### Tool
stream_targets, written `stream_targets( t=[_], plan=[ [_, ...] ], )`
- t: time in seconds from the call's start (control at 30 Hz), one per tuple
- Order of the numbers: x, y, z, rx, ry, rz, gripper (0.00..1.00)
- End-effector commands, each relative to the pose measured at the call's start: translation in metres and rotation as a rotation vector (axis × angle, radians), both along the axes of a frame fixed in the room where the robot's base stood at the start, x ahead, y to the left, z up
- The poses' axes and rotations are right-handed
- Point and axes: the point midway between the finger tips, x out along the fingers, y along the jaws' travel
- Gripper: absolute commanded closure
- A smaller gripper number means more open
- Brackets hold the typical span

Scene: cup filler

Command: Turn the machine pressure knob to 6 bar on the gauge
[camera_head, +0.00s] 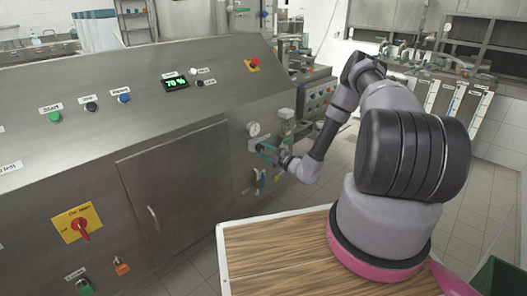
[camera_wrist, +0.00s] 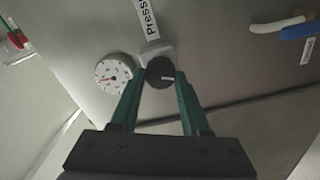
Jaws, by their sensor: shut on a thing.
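The pressure knob (camera_wrist: 160,73) is black and round with a pale mark, on a light mount on the machine's steel panel. The pressure gauge (camera_wrist: 113,74) is a white dial with a red needle, left of the knob in the wrist view; its numbers are too small to read. The gauge (camera_head: 254,129) also shows in the head view, above my gripper. My gripper (camera_wrist: 160,87) has green fingers, one on each side of the knob, and is shut on it. In the head view my gripper (camera_head: 268,150) is at the panel and hides the knob.
A blue and white handle (camera_wrist: 298,29) sticks out right of the knob in the wrist view. A red-handled fitting (camera_wrist: 17,40) is at upper left. The steel machine front (camera_head: 190,180) has a cabinet door left of my arm.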

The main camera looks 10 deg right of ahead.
Motion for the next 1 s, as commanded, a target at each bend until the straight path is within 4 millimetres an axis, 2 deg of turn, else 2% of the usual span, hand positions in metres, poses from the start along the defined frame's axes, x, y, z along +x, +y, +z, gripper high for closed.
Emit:
stream_targets(
  t=[0.27,0.3,0.37,0.77,1.0],
  plan=[
    [-0.002,-0.001,-0.002,-0.002,0.005,0.001,1.00],
    [-0.002,0.000,-0.002,-0.003,0.004,0.001,0.46],
    [-0.002,0.000,-0.002,-0.003,0.004,0.001,0.24],
    [-0.005,-0.004,-0.001,-0.002,0.002,-0.001,0.24],
    [-0.040,-0.026,-0.002,-0.001,0.005,-0.003,0.24]
  ],
)
